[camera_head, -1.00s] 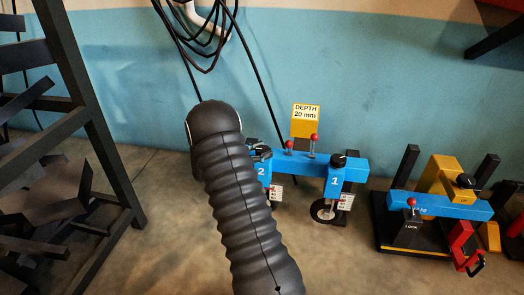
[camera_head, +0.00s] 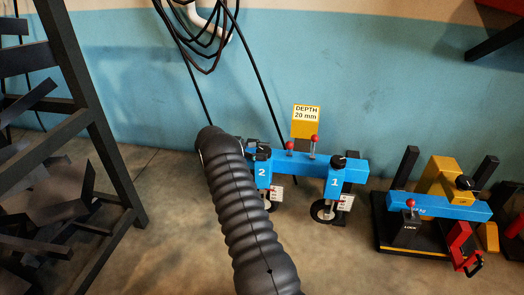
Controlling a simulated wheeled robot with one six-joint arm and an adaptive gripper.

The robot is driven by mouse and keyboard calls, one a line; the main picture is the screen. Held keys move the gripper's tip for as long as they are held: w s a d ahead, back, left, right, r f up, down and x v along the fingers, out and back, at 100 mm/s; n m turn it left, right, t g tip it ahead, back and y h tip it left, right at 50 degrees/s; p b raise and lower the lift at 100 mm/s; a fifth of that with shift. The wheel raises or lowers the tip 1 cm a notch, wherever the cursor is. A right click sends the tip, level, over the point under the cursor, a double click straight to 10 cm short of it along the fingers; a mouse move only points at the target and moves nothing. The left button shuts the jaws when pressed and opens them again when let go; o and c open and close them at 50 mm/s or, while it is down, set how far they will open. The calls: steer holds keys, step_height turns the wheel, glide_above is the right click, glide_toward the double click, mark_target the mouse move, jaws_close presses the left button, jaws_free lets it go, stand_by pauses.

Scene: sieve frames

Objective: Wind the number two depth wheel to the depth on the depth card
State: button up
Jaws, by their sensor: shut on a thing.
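The blue implement bar (camera_head: 298,165) carries two row units, marked 2 on the left and 1 on the right. The number two depth wheel is a dark knob on top of the number two unit (camera_head: 262,172), largely hidden by my gripper. My gripper (camera_head: 259,151) shows only as small dark parts at that knob, behind my arm, and is shut on it. The number two unit's white scale card (camera_head: 275,194) hangs at its right; its marks are too small to read. The yellow depth card (camera_head: 306,114) reads "DEPTH 20 mm".
The number one unit has a black knob (camera_head: 338,161) and a black ground wheel (camera_head: 323,211). Two red-topped levers stand on the bar. A dark rack (camera_head: 95,120) is at left. Another blue-and-yellow machine (camera_head: 430,205) stands at right. Black cables hang on the wall.

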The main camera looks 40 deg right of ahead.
steer(key=shift+s+d+r, duration=0.1)
steer(key=shift+d, duration=0.05)
stand_by(0.3)
steer(key=o, duration=1.2)
steer(key=shift+s+d+m+g+y, duration=0.1)
steer(key=shift+m+g+y, duration=0.2)
steer(key=shift+a, duration=0.2)
